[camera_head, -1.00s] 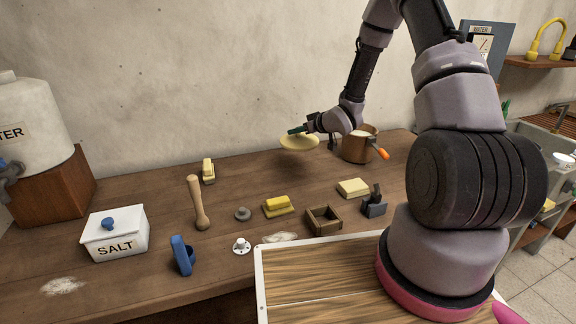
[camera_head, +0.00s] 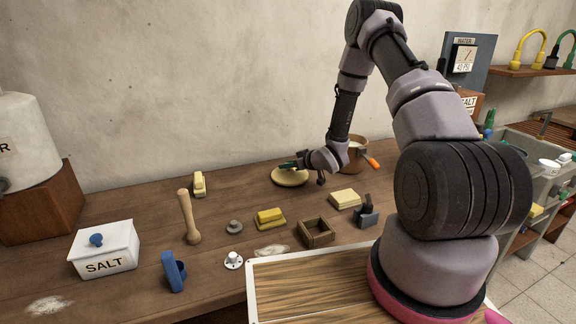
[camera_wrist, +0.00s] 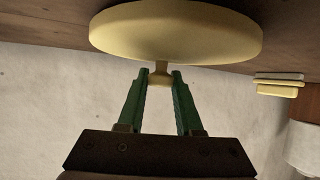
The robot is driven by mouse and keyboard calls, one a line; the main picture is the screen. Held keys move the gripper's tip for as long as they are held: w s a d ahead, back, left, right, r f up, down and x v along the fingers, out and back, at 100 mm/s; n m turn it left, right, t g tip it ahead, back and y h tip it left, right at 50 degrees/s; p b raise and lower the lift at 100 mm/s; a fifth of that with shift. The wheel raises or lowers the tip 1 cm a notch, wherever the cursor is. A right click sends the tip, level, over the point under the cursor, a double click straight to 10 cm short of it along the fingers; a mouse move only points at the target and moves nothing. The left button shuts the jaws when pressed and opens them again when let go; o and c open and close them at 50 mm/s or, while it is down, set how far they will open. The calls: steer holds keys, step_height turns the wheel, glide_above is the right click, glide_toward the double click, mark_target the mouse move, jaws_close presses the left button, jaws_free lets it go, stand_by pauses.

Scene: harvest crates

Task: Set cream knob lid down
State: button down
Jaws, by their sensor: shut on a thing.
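The cream knob lid (camera_head: 291,178) is a pale yellow round disc at the back of the wooden counter, left of the brown pot. It lies roughly level, at or just above the counter top; I cannot tell whether it touches. My gripper (camera_head: 287,165) is over it with green fingers. In the wrist view my gripper (camera_wrist: 160,77) is shut on the lid's small knob (camera_wrist: 160,80), with the broad disc of the lid (camera_wrist: 175,32) beyond the fingertips. The knob is hidden in the head view.
A brown pot (camera_head: 356,158) with an orange-tipped handle stands right of the lid. A pale yellow block (camera_head: 345,199), a wooden frame (camera_head: 316,234), a yellow block (camera_head: 270,218) and a wooden pestle (camera_head: 189,218) lie nearer. Bare counter surrounds the lid's left and front.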

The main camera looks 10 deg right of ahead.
steer(key=c, duration=0.6)
jaws_free()
steer(key=shift+f, duration=0.1)
